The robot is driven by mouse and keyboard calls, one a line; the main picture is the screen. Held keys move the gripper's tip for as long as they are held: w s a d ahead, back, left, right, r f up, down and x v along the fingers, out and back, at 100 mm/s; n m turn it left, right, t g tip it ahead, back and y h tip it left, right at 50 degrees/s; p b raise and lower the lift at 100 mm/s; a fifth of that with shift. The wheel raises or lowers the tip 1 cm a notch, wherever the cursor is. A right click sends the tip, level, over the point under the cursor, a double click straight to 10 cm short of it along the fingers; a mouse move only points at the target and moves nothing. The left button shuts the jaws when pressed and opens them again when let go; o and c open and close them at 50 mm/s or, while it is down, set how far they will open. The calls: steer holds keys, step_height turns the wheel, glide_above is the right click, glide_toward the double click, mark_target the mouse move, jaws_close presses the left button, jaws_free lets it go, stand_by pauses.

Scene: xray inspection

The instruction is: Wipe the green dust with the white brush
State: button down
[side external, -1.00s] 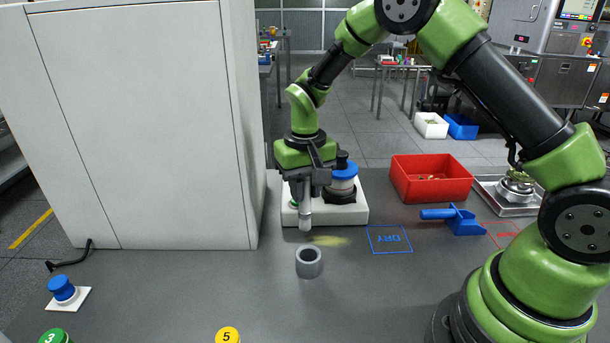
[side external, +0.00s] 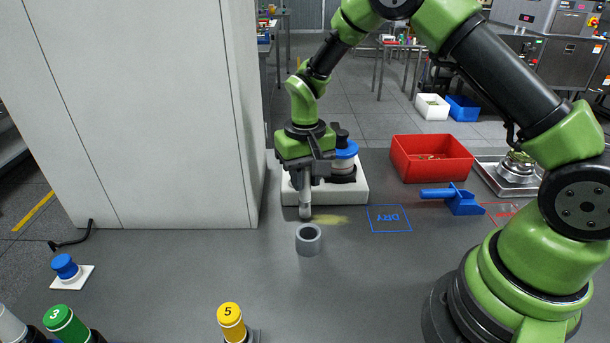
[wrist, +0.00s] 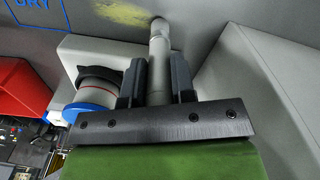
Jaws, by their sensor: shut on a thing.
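My gripper (side external: 306,184) is shut on the white brush (side external: 305,205), a pale grey-white cylinder held upright, tip down. In the wrist view the brush (wrist: 158,48) stands between the two dark fingers of my gripper (wrist: 157,78). The green dust (side external: 328,220) is a yellowish-green smear on the dark grey table. It also shows at the top of the wrist view (wrist: 122,13). The brush tip is at or just above the table, beside the smear's left end in the side view. I cannot tell whether it touches the table.
A grey ring (side external: 308,240) stands just in front of the dust. Behind are a white base (side external: 354,195) and a blue-topped container (side external: 344,157). A blue DRY outline (side external: 390,226), blue scoop (side external: 460,203) and red bin (side external: 430,178) lie right; a tall white cabinet (side external: 150,120) stands left.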

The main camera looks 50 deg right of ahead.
steer(key=shift+f, duration=0.7)
stand_by(0.9)
steer(key=shift+s+d, duration=0.75)
steer(key=shift+s, duration=0.1)
steer(key=shift+s+d, duration=0.1)
steer(key=shift+d, duration=0.05)
steer(key=shift+s+d, duration=0.65)
steer(key=shift+s, duration=0.05)
steer(key=shift+d, duration=0.15)
steer(key=shift+s+d, duration=0.6)
steer(key=shift+s, duration=0.05)
steer(key=shift+s+d, duration=0.8)
steer(key=shift+s, duration=0.1)
